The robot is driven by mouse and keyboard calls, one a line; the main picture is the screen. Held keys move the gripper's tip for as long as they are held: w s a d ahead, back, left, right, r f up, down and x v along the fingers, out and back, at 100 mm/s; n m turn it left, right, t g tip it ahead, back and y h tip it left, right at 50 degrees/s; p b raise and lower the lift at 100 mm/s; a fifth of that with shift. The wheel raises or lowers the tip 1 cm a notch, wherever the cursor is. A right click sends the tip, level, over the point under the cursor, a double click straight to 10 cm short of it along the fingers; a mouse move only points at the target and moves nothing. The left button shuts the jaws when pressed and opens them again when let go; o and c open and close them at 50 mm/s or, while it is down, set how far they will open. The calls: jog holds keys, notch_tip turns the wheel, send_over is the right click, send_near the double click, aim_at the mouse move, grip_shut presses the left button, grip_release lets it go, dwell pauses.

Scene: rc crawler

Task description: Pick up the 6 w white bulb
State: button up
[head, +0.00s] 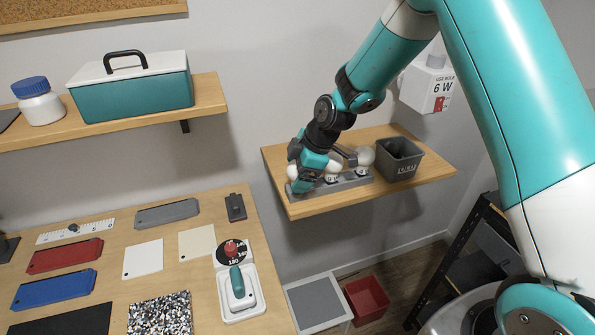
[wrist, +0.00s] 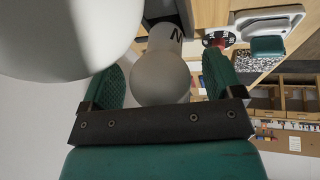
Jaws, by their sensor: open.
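A grey rack (head: 345,184) on the wooden wall shelf holds several white bulbs. One round bulb (head: 365,155) shows at its right end, and others are partly hidden behind my gripper (head: 312,172). In the wrist view my gripper (wrist: 160,62) is open, with one green finger on each side of a white bulb (wrist: 160,82). That bulb has a dark marking on its neck, too partial to read as a wattage. Whether the fingers touch it I cannot tell. Another large white rounded surface (wrist: 60,40), apparently a bulb, is close to the camera at upper left.
A dark grey bin (head: 399,160) stands right of the rack. A wall box (head: 427,88) reads "USE BULB 6 W". At left, a workbench (head: 110,215) holds coloured plates and a dial device. A red bin (head: 367,299) is on the floor.

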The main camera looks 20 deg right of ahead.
jog(key=c, duration=1)
